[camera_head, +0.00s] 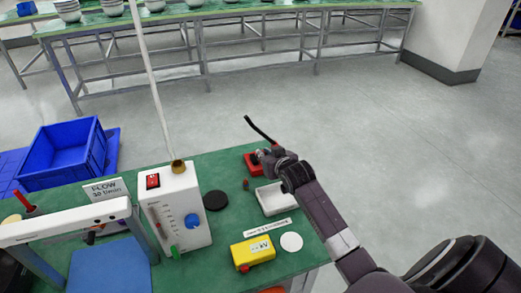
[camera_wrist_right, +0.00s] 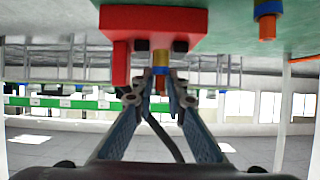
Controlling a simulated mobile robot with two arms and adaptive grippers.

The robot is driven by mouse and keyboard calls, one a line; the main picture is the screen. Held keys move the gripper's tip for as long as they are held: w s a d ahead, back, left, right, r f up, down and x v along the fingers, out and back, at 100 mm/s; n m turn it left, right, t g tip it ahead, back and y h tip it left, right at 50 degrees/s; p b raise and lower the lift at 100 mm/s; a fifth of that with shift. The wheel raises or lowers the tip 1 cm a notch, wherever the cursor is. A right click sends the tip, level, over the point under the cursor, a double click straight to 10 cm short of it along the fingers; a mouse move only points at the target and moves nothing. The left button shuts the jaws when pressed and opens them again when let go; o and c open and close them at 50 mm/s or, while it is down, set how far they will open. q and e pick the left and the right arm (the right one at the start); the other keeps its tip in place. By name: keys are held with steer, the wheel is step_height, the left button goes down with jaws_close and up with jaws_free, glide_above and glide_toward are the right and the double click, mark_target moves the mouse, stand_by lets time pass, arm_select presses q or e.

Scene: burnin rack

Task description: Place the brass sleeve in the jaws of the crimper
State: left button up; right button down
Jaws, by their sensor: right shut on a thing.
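The red crimper (camera_head: 252,165) sits near the far right edge of the green bench. In the wrist view its red body (camera_wrist_right: 175,22) fills the top, with a dark pad on each side of the brass sleeve (camera_wrist_right: 160,57). The sleeve has a blue band below the brass and lies at the crimper's edge; whether it is fully between the jaws I cannot tell. My right gripper (camera_head: 270,157) is at the crimper, its fingertips (camera_wrist_right: 159,88) shut around the sleeve's lower end. A black cable hangs by the fingers. My left gripper is out of view.
A white tray (camera_head: 267,212) stands just in front of the crimper, with a small orange-and-blue piece (camera_wrist_right: 267,18) beside it. A yellow meter (camera_head: 252,251), white disc (camera_head: 291,242), black disc (camera_head: 215,200) and flow unit (camera_head: 170,200) stand nearer and left.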

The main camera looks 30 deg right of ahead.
steer(key=shift+w+d+r, duration=0.1)
steer(key=shift+w+d, duration=0.1)
steer(key=shift+w, duration=0.35)
steer(key=x, duration=0.2)
steer(key=shift+w+p, duration=0.3)
steer(key=shift+w, duration=0.1)
steer(key=shift+f, duration=0.4)
steer(key=shift+f, duration=0.1)
steer(key=c, duration=1.9)
jaws_free()
steer(key=shift+c, duration=0.2)
steer(key=shift+s, duration=0.1)
steer(key=v, duration=1.2)
